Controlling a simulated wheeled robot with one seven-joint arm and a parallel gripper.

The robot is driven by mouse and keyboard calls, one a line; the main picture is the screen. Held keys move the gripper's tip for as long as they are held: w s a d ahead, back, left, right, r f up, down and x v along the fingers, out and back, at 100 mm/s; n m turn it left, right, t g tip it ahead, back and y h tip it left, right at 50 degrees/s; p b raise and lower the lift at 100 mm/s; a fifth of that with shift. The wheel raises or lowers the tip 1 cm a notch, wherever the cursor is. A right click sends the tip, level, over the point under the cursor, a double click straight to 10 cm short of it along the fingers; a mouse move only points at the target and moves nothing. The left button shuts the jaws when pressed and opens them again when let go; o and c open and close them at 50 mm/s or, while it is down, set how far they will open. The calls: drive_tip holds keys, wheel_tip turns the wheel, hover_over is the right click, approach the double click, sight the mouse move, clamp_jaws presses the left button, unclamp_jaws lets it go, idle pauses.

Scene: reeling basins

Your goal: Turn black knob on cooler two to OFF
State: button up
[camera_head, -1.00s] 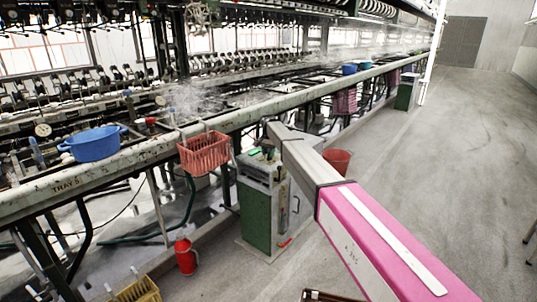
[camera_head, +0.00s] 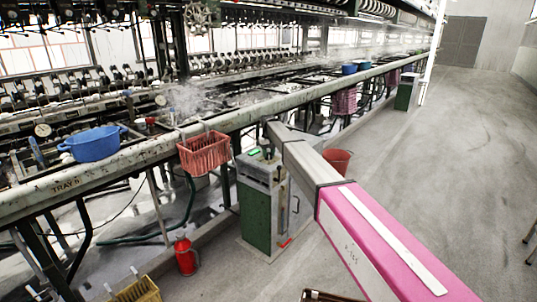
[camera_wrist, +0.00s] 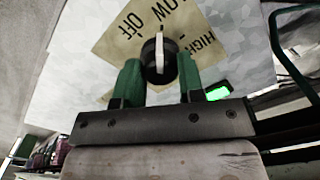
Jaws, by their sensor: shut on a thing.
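The black knob (camera_wrist: 148,62) with a white pointer bar shows in the wrist view, on a tan label plate (camera_wrist: 112,45) reading OFF, LOW and HIGH. The pointer bar stands nearly upright in the picture, towards LOW; OFF is to its left and HIGH to its right. My gripper (camera_wrist: 160,80), with green fingers, is shut on the knob, one finger on each side. In the head view, my arm ends at the top of a green and grey cooler (camera_head: 257,215), and the knob is too small or hidden to make out. No number is readable on the cooler.
A red basket (camera_head: 204,153) hangs on the bench rail left of the cooler. A red bucket (camera_head: 337,161) stands behind my arm, and a red extinguisher (camera_head: 186,254) is at lower left. A second green cooler (camera_head: 406,94) stands far back.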

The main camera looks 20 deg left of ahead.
drive_tip(key=n, duration=0.4)
drive_tip(key=shift+n, duration=2.2)
drive_tip(key=o, duration=0.9)
drive_tip(key=shift+r, duration=0.1)
wheel_tip(320, 180, up, 11)
drive_tip(key=shift+f, duration=0.2)
